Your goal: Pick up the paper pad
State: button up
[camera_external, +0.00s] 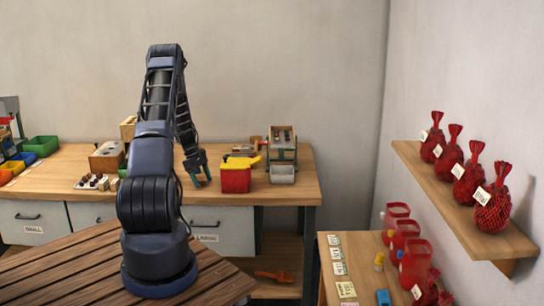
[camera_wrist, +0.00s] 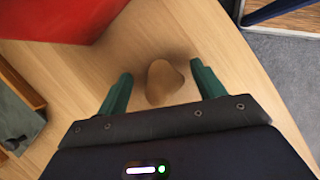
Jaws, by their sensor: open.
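I cannot tell for sure which thing is the paper pad. A small flat yellowish pad-like item (camera_external: 346,289) lies at the front of the right-hand table, with printed white cards (camera_external: 338,254) behind it. My gripper (camera_external: 197,177) is over the back workbench, left of the red container, and far from those papers. In the wrist view my gripper (camera_wrist: 162,86) is open, its green fingers apart. A tan, rounded lump (camera_wrist: 163,82) shows between the fingers on the wood. I see no contact with it.
A red container (camera_external: 236,180) with a yellow top stands right of my gripper; its red side (camera_wrist: 60,15) fills the wrist view's upper left. A grey-and-wood device (camera_external: 283,148) stands further right. Red net bags (camera_external: 466,182) sit on the wall shelf (camera_external: 437,190). Red bins (camera_external: 415,262) line the right table.

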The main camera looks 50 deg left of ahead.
jog(key=c, duration=1.1)
jog(key=shift+o, duration=0.2)
jog(key=shift+r, duration=0.1)
